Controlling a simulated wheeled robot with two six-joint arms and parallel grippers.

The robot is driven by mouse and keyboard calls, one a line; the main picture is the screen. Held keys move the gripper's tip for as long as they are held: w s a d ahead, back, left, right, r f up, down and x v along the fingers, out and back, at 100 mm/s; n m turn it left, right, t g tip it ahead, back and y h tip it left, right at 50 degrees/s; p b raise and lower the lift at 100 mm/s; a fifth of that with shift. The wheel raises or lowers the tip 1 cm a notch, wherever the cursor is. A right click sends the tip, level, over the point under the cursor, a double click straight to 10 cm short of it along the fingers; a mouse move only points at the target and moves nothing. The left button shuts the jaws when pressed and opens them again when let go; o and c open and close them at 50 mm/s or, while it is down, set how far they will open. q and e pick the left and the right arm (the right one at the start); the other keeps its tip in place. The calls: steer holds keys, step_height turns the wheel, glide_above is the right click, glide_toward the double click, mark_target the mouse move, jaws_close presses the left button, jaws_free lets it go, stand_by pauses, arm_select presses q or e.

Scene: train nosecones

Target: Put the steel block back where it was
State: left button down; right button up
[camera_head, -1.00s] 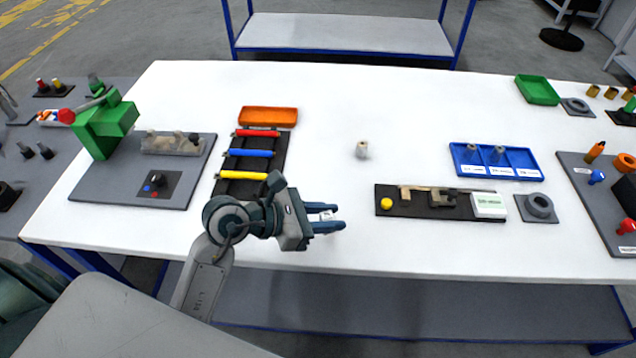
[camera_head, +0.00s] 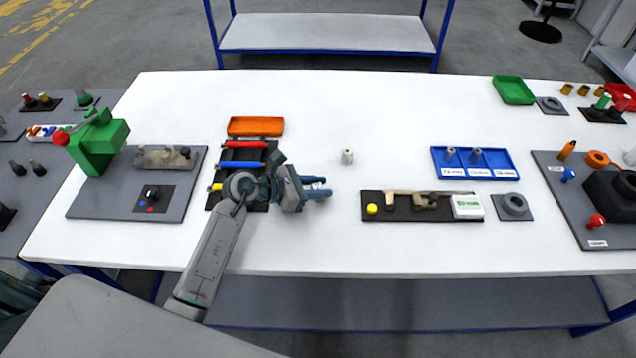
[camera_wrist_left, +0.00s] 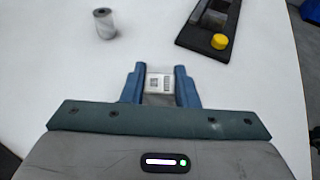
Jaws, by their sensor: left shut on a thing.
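My left gripper (camera_head: 319,187) is over the white table (camera_head: 330,245), pointing right, beside the rack of coloured bars. In the left wrist view its blue fingers (camera_wrist_left: 159,70) are shut on a small steel block (camera_wrist_left: 160,85) with a printed white label on its face. In the head view the block is mostly hidden by the fingers. My right gripper is not in view. A black fixture board (camera_head: 400,212) with a yellow knob (camera_head: 372,209), tan metal parts and a white labelled box (camera_head: 467,206) lies to the right of the gripper.
A small grey cylinder (camera_head: 347,157) stands alone ahead and right of the gripper; it also shows in the wrist view (camera_wrist_left: 104,24). The bar rack (camera_head: 216,200), orange tray (camera_head: 256,126) and green press (camera_head: 98,148) are left. A blue tray (camera_head: 508,160) is right. The table's middle is otherwise clear.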

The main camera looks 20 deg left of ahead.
arm_select(q)
steer(key=shift+f, duration=0.1)
steer(key=c, duration=1.6)
jaws_free()
steer(key=shift+f, duration=0.15)
steer(key=o, duration=0.5)
steer(key=shift+r, duration=0.2)
steer(key=shift+a, duration=0.1)
steer(key=b+v, duration=0.3)
steer(key=v, duration=0.7)
steer(key=shift+f, duration=0.1)
steer(key=shift+v, duration=1)
